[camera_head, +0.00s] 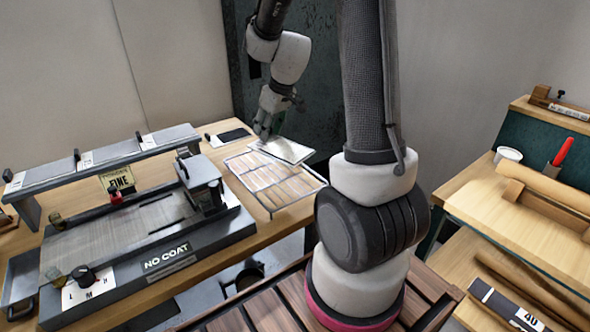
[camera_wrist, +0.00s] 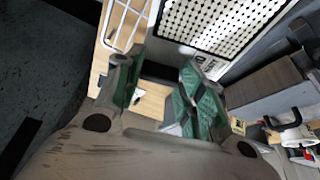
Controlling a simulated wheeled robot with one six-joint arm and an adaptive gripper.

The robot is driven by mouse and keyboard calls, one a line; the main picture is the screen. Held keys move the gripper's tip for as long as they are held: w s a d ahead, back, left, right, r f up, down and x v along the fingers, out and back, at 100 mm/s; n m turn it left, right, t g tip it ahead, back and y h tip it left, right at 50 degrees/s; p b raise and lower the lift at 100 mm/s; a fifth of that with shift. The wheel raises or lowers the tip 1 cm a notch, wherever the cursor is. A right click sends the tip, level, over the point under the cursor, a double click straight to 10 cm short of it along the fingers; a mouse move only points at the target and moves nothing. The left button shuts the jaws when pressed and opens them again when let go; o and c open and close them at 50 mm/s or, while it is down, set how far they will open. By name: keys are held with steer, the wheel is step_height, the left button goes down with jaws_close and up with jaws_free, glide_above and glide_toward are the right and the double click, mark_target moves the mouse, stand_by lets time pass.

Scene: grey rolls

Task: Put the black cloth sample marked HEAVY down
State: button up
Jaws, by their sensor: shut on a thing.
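My gripper (camera_head: 268,130) is at the back of the wooden bench, low over a pale flat panel behind the wire rack. In the wrist view its two green-padded fingers (camera_wrist: 165,88) have a dark piece (camera_wrist: 160,70) between them, which I take to be the black cloth sample. A small white label (camera_wrist: 208,66) with dark print shows by the right finger, too small to read as HEAVY. The sample is hard to make out in the head view, and I cannot tell whether it touches the surface below.
The wire rack (camera_head: 250,165) lies in front of the pale panel (camera_head: 289,149). A flat black card (camera_head: 235,135) with a pale end lies left of my gripper. The NO COAT machine (camera_head: 130,230) fills the bench's left. A right-hand bench holds rolls (camera_head: 550,190) and a white cup (camera_head: 508,155).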

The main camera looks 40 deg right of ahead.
steer(key=shift+w+d+m, duration=0.2)
steer(key=shift+d+m, duration=0.25)
steer(key=shift+m, duration=0.05)
steer(key=shift+w+d+r+m+h, duration=0.3)
steer(key=shift+w+m+h, duration=0.2)
steer(key=shift+m, duration=0.3)
glide_toward(270, 160)
steer(key=x, duration=0.5)
steer(key=shift+w+f, duration=0.1)
steer(key=shift+f, duration=0.1)
steer(key=shift+f, duration=0.1)
steer(key=o, duration=1)
